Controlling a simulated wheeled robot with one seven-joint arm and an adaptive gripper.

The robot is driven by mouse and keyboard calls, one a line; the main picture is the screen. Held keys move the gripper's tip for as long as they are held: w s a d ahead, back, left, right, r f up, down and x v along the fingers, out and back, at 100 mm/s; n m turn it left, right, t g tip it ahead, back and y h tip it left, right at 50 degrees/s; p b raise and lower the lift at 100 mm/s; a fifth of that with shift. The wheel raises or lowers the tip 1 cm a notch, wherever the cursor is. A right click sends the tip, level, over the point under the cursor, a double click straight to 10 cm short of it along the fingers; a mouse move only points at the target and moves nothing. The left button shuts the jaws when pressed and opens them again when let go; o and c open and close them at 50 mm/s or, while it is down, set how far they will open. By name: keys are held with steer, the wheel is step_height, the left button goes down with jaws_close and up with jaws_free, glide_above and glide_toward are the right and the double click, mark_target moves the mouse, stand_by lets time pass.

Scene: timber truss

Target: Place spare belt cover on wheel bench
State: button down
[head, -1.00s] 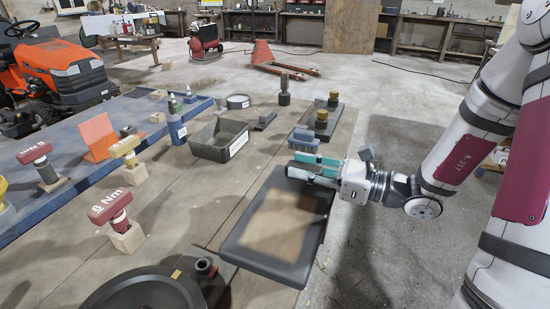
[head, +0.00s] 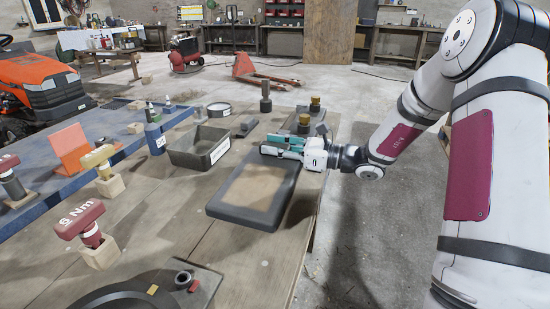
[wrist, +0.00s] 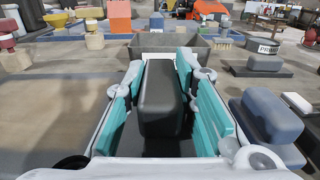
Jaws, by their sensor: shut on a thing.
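My gripper (head: 282,147) has teal fingers, closed on the two sides of a dark grey, rounded block, which I take to be the spare belt cover (wrist: 162,98). The block lies lengthwise between the fingers (wrist: 162,90) in the wrist view. In the head view it is mostly hidden by the fingers. The gripper is by the far right corner of a dark rounded pad with a tan middle (head: 255,188), on the wooden bench (head: 160,225). I cannot tell whether the block touches anything below. Which surface is the wheel bench is not clear.
A grey open bin (head: 190,158) lies left of the gripper. A blue block (wrist: 270,112) on a dark base is close on the gripper's right in the wrist view. A red-handled tool (head: 82,222) stands at the front left.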

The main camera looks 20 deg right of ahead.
step_height(320, 180, down, 3)
steer(key=shift+r+b, duration=0.15)
steer(key=shift+b, duration=0.3)
steer(key=c, duration=1.3)
jaws_free()
